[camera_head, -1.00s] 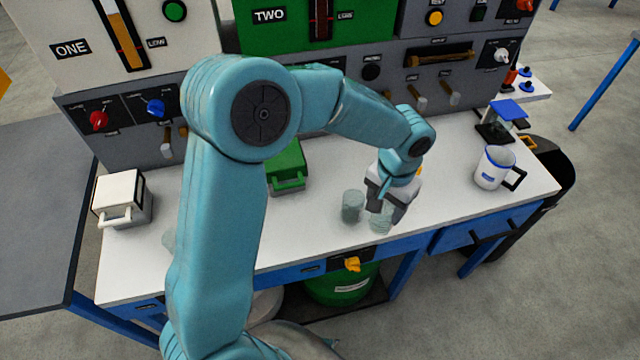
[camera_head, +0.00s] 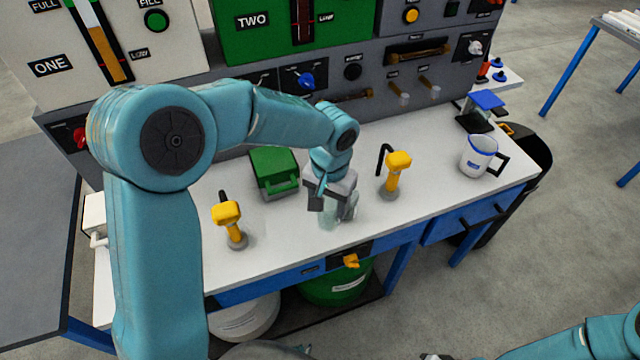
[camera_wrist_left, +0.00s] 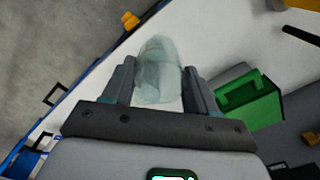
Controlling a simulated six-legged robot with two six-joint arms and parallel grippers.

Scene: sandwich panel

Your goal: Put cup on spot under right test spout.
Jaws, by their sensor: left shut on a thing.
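My left gripper (camera_head: 332,200) is low over the front middle of the white bench and shut on a clear cup (camera_head: 328,217). The cup (camera_wrist_left: 158,75) sits between the fingers in the left wrist view. Clear outlines overlap there, so a second cup may stand close by; I cannot tell. Two yellow taps with grey bases stand on the bench, one left (camera_head: 229,215) and one right (camera_head: 397,172) of the gripper. I cannot tell which parts are the test spouts. A dark tip at the bottom edge may be my right gripper (camera_head: 436,356), mostly out of frame.
A green box (camera_head: 273,170) stands just left of the gripper. A white mug with a blue rim (camera_head: 478,156) and a blue-topped device (camera_head: 485,105) are at the right. The grey panel (camera_head: 375,75) rises behind.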

